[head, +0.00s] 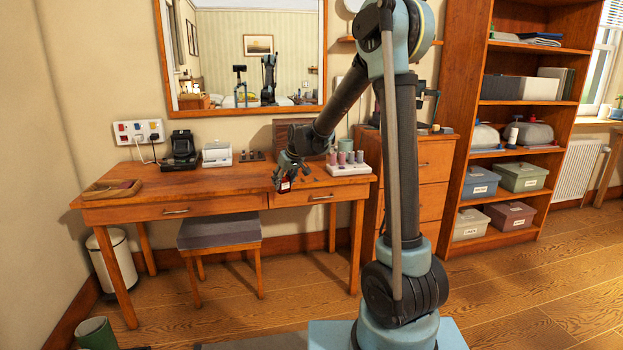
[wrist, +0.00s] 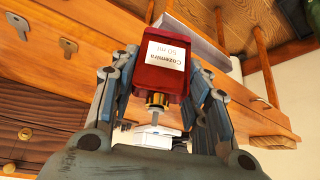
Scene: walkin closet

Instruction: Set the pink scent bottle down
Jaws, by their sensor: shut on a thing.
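A deep red, square scent bottle with a white label and a gold neck (wrist: 161,66) is between my gripper's fingers in the wrist view. Its neck points toward my palm and its base points away. My gripper (head: 285,184) is shut on the bottle, which shows as a small dark red block just below the fingers in the head view (head: 284,187). It is at the front edge of the wooden desk (head: 225,183); I cannot tell whether the bottle touches the desk top.
A white rack (head: 348,169) with several pinkish and grey bottles stands right of my gripper. Small keys (wrist: 68,46) lie on the wood. A grey-topped stool (head: 218,231) stands below the desk front. The desk's left-middle top is mostly clear, with a tray (head: 112,189) at far left.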

